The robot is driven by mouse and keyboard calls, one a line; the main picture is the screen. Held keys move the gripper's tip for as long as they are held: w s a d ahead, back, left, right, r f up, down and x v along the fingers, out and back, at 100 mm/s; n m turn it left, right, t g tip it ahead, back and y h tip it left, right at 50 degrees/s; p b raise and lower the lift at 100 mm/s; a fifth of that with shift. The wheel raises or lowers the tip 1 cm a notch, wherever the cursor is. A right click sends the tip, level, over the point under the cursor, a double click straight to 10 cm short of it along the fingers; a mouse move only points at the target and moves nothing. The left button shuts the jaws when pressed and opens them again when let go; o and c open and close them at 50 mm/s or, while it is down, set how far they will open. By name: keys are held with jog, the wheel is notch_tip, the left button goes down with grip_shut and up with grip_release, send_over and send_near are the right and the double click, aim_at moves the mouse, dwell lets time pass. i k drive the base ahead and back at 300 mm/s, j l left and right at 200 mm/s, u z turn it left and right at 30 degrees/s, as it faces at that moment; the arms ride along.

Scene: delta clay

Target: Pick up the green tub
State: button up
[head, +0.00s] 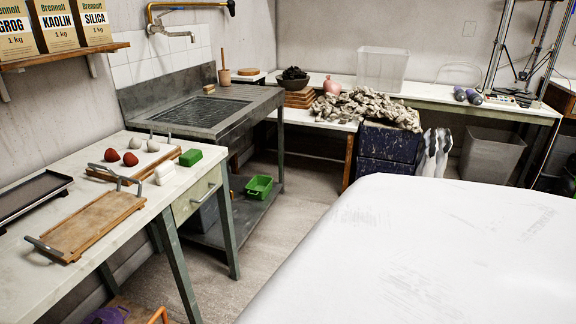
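The green tub (258,188) is a small, open-topped container. It rests on the low grey shelf (228,228) under the sink bench, near the shelf's right end. The bench top is above it, and its right side faces the open floor. Its inside looks empty from here, but it is small in the picture. My gripper is not in view.
The sink bench (245,92) stands above the shelf. A large white surface (440,255) fills the lower right. Bare floor (285,215) lies between.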

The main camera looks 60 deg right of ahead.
aim_at(260, 186)
jog(key=z, duration=1.65)
jog(key=i+l+z, duration=0.6)
jog(key=i, duration=0.25)
jog(key=i+z, duration=0.45)
jog(key=i, duration=0.7)
jog(key=i+l+u, duration=0.1)
jog(key=i+u, duration=0.25)
jog(key=i, duration=0.15)
jog(key=i+l+u, duration=0.25)
jog(key=i+u, duration=0.15)
jog(key=i+l+u, duration=0.25)
jog(key=u, duration=0.25)
jog(key=i+l+u, duration=0.6)
jog(key=l+u, duration=0.2)
jog(key=i+l+u, duration=0.1)
jog(key=l+u, duration=0.2)
jog(key=l, duration=0.15)
